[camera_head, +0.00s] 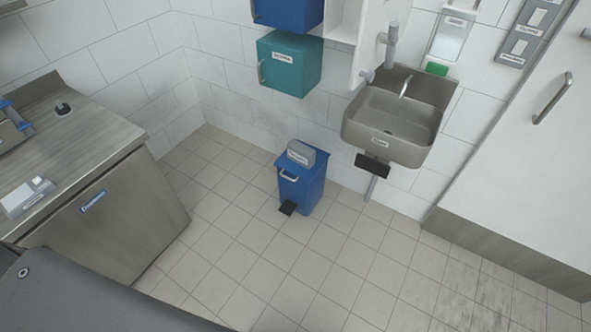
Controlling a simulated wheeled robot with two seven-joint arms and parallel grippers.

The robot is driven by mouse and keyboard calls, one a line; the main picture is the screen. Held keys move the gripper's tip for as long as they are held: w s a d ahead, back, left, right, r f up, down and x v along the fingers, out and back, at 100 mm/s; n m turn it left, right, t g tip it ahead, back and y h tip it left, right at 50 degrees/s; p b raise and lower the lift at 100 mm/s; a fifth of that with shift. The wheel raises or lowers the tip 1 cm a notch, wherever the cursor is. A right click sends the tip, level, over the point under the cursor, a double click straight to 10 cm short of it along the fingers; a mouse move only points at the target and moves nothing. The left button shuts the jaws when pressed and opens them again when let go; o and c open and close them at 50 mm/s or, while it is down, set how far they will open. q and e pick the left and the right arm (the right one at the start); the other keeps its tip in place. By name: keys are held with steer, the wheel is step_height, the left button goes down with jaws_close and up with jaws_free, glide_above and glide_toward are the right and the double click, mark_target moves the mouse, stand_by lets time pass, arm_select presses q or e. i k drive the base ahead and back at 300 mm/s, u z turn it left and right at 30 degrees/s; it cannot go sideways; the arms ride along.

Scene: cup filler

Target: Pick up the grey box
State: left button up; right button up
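A small grey box (301,152) with a pale label lies on top of the blue pedal bin (303,190), which stands on the floor near the back wall. A flat grey-white box (27,198) lies on the front edge of the steel counter at the left. Neither of my grippers shows in this view.
The steel counter (110,110) with a cabinet below fills the left side. A steel sink (395,125) hangs right of the bin. Blue (290,12) and teal (290,62) wall boxes hang above it. A white door (520,160) is at right. The tiled floor in the middle is clear.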

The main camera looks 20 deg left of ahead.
mark_target(304, 155)
steer(key=k, duration=0.7)
steer(key=z, duration=0.7)
steer(key=i, duration=0.8)
steer(key=z, duration=0.55)
steer(key=i, duration=0.8)
steer(key=u, duration=0.7)
steer(key=i, duration=0.65)
steer(key=u, duration=0.55)
